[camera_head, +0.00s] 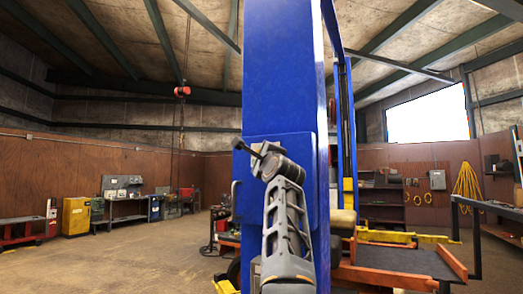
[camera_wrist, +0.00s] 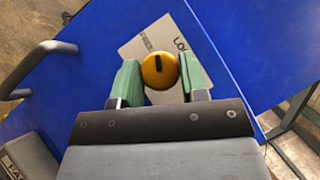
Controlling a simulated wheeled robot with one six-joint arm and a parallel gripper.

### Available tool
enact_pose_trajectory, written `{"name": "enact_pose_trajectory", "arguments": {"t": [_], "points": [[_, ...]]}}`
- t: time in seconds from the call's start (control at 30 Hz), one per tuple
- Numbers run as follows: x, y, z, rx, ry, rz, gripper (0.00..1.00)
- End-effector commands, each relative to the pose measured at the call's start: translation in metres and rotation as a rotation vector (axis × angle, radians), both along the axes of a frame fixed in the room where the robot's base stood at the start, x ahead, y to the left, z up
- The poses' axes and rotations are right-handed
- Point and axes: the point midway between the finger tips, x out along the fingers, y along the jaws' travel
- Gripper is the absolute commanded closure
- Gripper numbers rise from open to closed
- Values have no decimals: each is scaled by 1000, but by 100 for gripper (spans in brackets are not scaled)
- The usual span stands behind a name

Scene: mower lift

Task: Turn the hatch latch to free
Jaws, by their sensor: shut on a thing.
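The hatch latch is a round yellow knob (camera_wrist: 160,71) with a short black mark that points up in the wrist view. Behind it is a pale label plate (camera_wrist: 140,48) with lettering at upper left, partly readable as FREE, and lettering starting "LO" at upper right. My gripper (camera_wrist: 160,78) has its green fingers on either side of the knob, shut on it. The blue hatch panel (camera_wrist: 95,65) lies behind. In the head view my gripper (camera_head: 258,158) is at the blue hatch (camera_head: 305,150), its fingertips hard to make out and the knob hidden.
A grey bar handle (camera_wrist: 40,62) stands out from the blue panel at left in the wrist view. In the head view the tall blue column (camera_head: 282,70) rises above the hatch. An orange-edged platform (camera_head: 400,262) is at right. Open floor (camera_head: 120,262) lies at left.

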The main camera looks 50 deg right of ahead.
Motion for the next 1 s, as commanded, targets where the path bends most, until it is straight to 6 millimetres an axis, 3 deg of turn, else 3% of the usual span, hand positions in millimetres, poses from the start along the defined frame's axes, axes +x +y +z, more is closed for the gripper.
{"name": "enact_pose_trajectory", "arguments": {"t": [0.03,0.5,1.0], "points": [[-1,0,7,-10,42,0,84],[0,0,7,-102,350,1,84],[-1,0,4,-130,445,0,84]]}}
